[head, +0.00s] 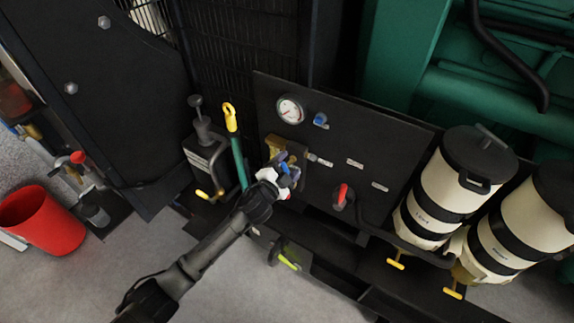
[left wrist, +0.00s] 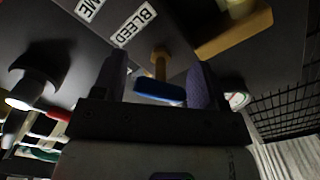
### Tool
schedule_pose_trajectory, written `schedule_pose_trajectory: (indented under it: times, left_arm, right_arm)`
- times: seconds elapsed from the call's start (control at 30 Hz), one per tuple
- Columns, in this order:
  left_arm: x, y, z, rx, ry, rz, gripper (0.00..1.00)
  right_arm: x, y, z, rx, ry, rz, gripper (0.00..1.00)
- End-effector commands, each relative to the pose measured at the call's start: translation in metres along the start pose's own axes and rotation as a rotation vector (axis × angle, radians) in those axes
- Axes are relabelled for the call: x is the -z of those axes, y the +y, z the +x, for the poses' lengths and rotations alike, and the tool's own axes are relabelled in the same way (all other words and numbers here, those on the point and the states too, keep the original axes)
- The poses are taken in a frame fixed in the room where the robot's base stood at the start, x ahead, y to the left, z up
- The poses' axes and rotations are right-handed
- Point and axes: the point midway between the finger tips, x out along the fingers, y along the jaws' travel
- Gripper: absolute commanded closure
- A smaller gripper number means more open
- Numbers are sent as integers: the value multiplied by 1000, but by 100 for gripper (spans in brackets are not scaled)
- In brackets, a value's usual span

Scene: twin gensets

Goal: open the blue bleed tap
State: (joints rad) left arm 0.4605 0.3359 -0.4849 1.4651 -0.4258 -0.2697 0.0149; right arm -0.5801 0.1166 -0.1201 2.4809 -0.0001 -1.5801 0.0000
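The blue bleed tap (left wrist: 160,92) has a blue bar handle on a brass stem, beside a white BLEED label (left wrist: 133,24) in the left wrist view. My left gripper (left wrist: 156,84) is open, with one finger on each side of the blue handle. The handle's right end is close to the right finger; I cannot tell whether they touch. In the head view my left gripper (head: 287,168) is at the dark panel and partly hides the tap. My right gripper is not in view.
The panel (head: 385,140) carries a round gauge (head: 290,109), a blue knob (head: 321,120) and a red-handled valve (head: 342,196). A brass block (head: 277,147) is close to my left gripper. Cream canisters (head: 435,202) stand at right, a red bucket (head: 42,221) at left.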

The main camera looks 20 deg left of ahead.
Motion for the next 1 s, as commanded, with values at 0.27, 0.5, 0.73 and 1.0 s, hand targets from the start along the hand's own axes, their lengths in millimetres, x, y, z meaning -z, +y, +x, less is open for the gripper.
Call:
schedule_pose_trajectory:
  times: [0.27,0.5,0.73,1.0]
  left_arm:
    - [0,0,0,0,-1,0,19]
    - [0,-1,-8,0,-2,0,19]
    - [0,-1,-47,-2,-2,0,19]
    - [0,0,-99,-1,-1,-1,19]
  right_arm:
    - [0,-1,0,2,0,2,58]
    - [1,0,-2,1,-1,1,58]
    - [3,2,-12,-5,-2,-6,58]
    - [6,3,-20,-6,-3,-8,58]
